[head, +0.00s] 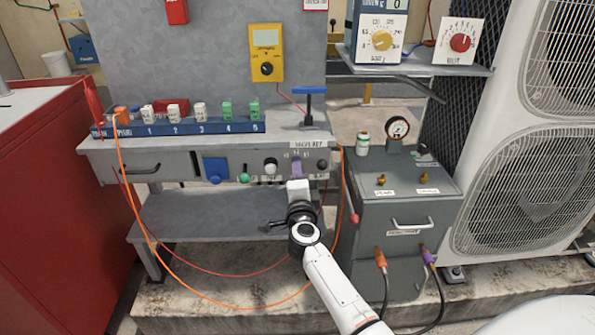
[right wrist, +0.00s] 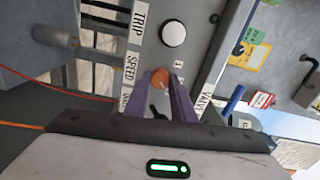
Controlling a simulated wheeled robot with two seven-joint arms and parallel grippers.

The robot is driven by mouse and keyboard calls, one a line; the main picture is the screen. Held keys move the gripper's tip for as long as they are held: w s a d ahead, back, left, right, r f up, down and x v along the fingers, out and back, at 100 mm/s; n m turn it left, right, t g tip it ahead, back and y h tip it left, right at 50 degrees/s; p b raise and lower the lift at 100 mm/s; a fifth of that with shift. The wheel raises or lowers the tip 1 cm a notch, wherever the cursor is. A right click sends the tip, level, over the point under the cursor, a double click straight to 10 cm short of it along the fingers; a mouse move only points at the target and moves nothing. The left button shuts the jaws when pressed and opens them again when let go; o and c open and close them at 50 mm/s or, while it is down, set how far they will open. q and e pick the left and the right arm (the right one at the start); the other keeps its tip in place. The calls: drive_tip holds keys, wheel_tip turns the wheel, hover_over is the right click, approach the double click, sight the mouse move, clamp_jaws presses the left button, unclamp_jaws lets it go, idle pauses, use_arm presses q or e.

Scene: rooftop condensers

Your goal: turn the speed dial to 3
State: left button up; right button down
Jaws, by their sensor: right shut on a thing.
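The speed dial (right wrist: 160,78) shows in the right wrist view as a round orange-brown knob on the grey panel, beside the "SPEED" label (right wrist: 130,68). My right gripper (right wrist: 161,84) is shut on it, one purple finger on each side. In the head view my right gripper (head: 296,168) reaches the bench's front panel and hides the dial. Small scale marks show just above the fingers there. I cannot read which number the dial points to. My left gripper is not in view.
A white round knob (head: 270,165) and a green button (head: 244,178) sit left of the gripper, a black knob (head: 322,165) to its right. A blue T-handle (head: 310,92) stands above. An orange cable (head: 145,228) loops below the bench. A grey cabinet (head: 400,225) stands at right.

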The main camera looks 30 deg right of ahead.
drive_tip(key=shift+a+f, duration=0.1)
drive_tip(key=c, duration=1.5)
unclamp_jaws()
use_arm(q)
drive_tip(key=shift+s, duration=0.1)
